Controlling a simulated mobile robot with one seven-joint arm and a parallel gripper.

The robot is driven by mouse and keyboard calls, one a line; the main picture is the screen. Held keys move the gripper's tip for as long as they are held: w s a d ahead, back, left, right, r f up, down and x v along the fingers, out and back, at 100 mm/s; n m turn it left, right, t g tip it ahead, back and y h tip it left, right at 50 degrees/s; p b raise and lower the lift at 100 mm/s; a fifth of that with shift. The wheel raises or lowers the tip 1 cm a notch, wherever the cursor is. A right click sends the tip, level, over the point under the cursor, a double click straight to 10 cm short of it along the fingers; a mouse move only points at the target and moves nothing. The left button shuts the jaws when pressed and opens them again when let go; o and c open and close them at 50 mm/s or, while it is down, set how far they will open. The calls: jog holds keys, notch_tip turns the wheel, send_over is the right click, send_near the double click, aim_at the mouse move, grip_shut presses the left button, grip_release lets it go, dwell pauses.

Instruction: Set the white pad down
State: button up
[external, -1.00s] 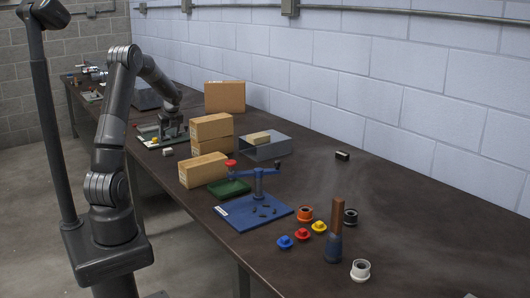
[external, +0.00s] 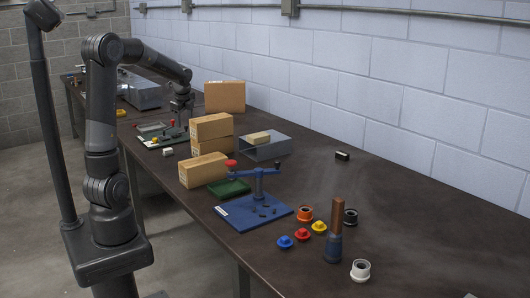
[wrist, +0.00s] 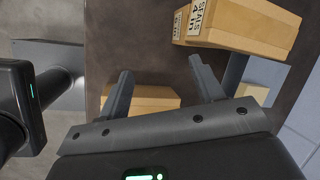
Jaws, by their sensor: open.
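A small white block, which looks like the white pad (external: 168,152), lies on the dark table near its front edge. It is just in front of a green fixture plate (external: 150,141) with a yellow knob. My gripper (external: 181,120) is raised above and behind the fixture, apart from the pad. In the wrist view my gripper (wrist: 162,86) has its two fingers spread, with nothing between them. The pad does not show in the wrist view.
Stacked cardboard boxes (external: 211,128) stand right of the fixture, with a grey open tray (external: 266,147) beside them. A blue press (external: 255,212) and several coloured plugs lie nearer. A larger box (external: 224,96) stands behind.

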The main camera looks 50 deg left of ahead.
jog(key=s+d+r+n+t+h, duration=0.1)
jog(key=s+d+r+n, duration=0.15)
jog(key=d, duration=0.55)
jog(key=s+d+r+n+t, duration=0.1)
jog(key=s+d+r+n, duration=0.15)
jog(key=d, duration=0.55)
jog(key=s+d+f+n+t+h, duration=0.1)
jog(key=s+d+n+h, duration=0.2)
jog(key=s+d+n, duration=0.4)
jog(key=shift+s+d+f+n+t, duration=0.15)
jog(key=shift+s+d+n+t, duration=0.2)
jog(key=shift+s+d, duration=2.4)
jog(key=shift+w+d, duration=0.15)
